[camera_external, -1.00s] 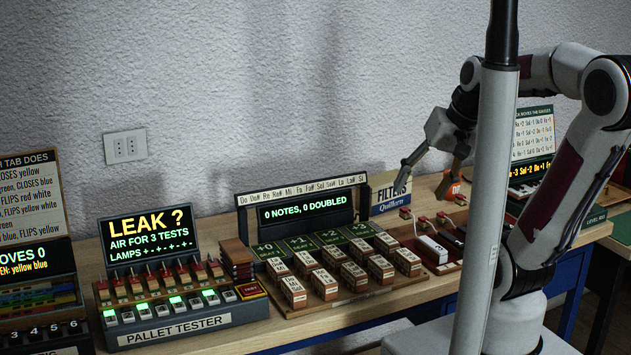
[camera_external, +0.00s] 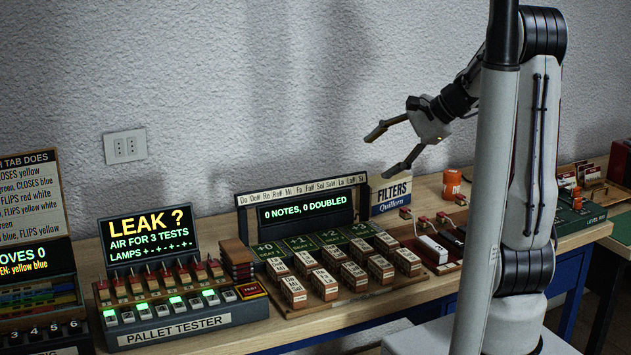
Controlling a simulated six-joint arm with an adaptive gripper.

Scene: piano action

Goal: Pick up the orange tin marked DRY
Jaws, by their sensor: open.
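The orange tin (camera_external: 452,184) stands upright on the bench at the back, just right of the blue and white FILTERS box. A small dark mark shows on its side, but I cannot read it here. My gripper (camera_external: 378,154) is open and empty, with its two fingers spread. It hangs in the air above the FILTERS box, up and left of the tin, and does not touch it.
The FILTERS box (camera_external: 391,195) stands close left of the tin. A board with red-topped levers (camera_external: 432,245) lies in front of it. The notes display (camera_external: 306,211) with wooden blocks is further left. A pale pole (camera_external: 485,200) crosses the view.

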